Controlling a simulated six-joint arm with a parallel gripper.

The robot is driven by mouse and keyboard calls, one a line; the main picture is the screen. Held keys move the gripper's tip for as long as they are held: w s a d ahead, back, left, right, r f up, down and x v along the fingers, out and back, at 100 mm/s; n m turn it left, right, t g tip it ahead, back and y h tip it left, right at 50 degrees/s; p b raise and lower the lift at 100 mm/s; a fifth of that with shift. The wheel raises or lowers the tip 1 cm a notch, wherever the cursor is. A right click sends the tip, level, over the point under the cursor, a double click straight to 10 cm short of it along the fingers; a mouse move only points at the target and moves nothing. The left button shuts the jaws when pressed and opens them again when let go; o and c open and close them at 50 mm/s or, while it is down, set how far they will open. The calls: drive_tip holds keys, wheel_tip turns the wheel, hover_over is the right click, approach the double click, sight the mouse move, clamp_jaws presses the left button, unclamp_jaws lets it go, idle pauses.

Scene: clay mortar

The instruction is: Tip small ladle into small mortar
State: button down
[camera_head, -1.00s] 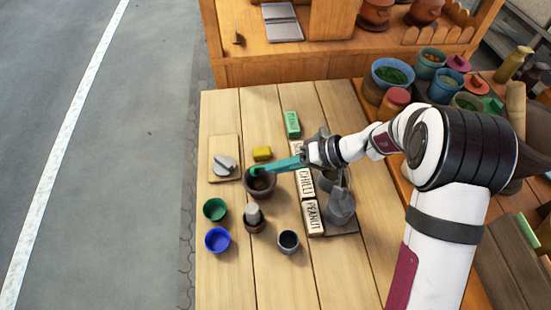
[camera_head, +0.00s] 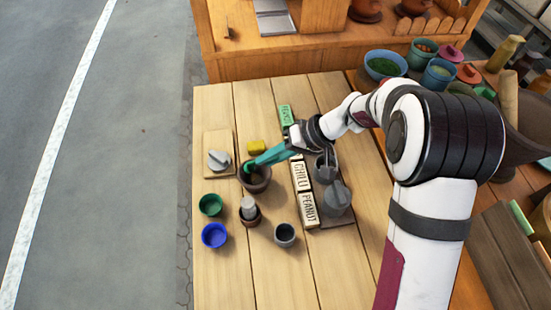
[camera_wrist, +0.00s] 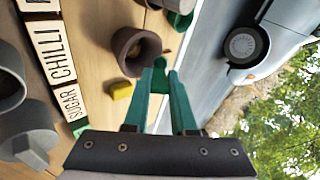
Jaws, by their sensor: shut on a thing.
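The small mortar (camera_head: 262,186) is a dark brown bowl standing upright on the plank table; it also shows in the wrist view (camera_wrist: 124,62). My gripper (camera_head: 252,165) has long teal fingers that slope down to the left, with the tips over the mortar's rim. In the wrist view the fingers (camera_wrist: 160,72) converge beside the mortar's mouth. The small ladle (camera_head: 249,168) appears as a small green piece at the fingertips, over the mortar; its shape and contents are too small to tell. My gripper is shut on it.
A yellow block (camera_head: 257,147) stands just behind the mortar. A board with a grey knob (camera_head: 219,159) lies left. Green (camera_head: 210,204), blue (camera_head: 214,235) and grey (camera_head: 285,235) cups and a pestle cup (camera_head: 249,211) stand in front. Labelled blocks (camera_head: 309,210) line the right.

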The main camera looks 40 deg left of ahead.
drive_tip(key=shift+a+r+t+h, duration=0.4)
drive_tip(key=shift+a+r+h, duration=0.15)
drive_tip(key=shift+r+h, duration=0.25)
drive_tip(key=a+r+h, duration=0.1)
drive_tip(key=a+t+h, duration=0.1)
drive_tip(key=h, duration=0.1)
drive_tip(key=r+h, duration=0.1)
drive_tip(key=h, duration=0.1)
drive_tip(key=shift+s+a+r+m+t, duration=0.3)
drive_tip(key=shift+a+r+m, duration=0.05)
drive_tip(key=shift+a+m, duration=0.05)
drive_tip(key=shift+s+a+r+t+h, duration=0.15)
drive_tip(key=shift+a+r+h, duration=0.15)
drive_tip(key=shift+h, duration=0.3)
drive_tip(key=shift+a+r+t+h, duration=0.2)
drive_tip(key=shift+r+h, duration=0.15)
drive_tip(key=shift+h, duration=0.25)
